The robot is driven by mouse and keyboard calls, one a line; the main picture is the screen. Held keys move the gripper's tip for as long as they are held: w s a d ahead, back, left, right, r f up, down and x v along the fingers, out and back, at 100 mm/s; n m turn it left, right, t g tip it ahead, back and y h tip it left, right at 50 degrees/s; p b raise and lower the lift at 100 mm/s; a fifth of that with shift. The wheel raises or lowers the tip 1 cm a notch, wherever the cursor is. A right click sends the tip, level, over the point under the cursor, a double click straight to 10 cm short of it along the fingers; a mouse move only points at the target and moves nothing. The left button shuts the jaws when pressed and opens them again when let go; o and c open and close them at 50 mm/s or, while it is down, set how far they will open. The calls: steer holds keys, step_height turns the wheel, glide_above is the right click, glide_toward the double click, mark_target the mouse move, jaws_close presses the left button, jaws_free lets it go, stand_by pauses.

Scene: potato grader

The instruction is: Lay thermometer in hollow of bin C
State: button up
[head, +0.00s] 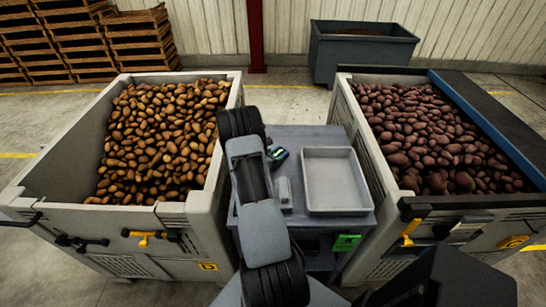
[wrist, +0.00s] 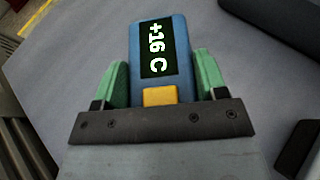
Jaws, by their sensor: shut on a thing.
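The thermometer (wrist: 161,50) is a blue block with a dark display reading +16 C and a yellow button. In the wrist view my gripper (wrist: 160,80) has its green fingers on both sides of it, shut on it, above a grey surface. In the head view the gripper (head: 277,155) shows only as a small green and dark patch past my arm, over the grey table. The right bin (head: 365,135) holds reddish potatoes; its yellow tag may read C, too small to be sure. I cannot clearly make out a hollow in it.
The left bin (head: 224,160) holds yellow-brown potatoes. A grey tray (head: 342,208) and a small grey object (head: 284,194) are on the table (head: 305,139) between the bins. A dark skip (head: 345,58) stands behind. The right bin's raised rim borders the table.

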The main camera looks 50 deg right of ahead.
steer(key=shift+f, duration=0.2)
steer(key=o, duration=1)
steer(key=shift+r, duration=0.1)
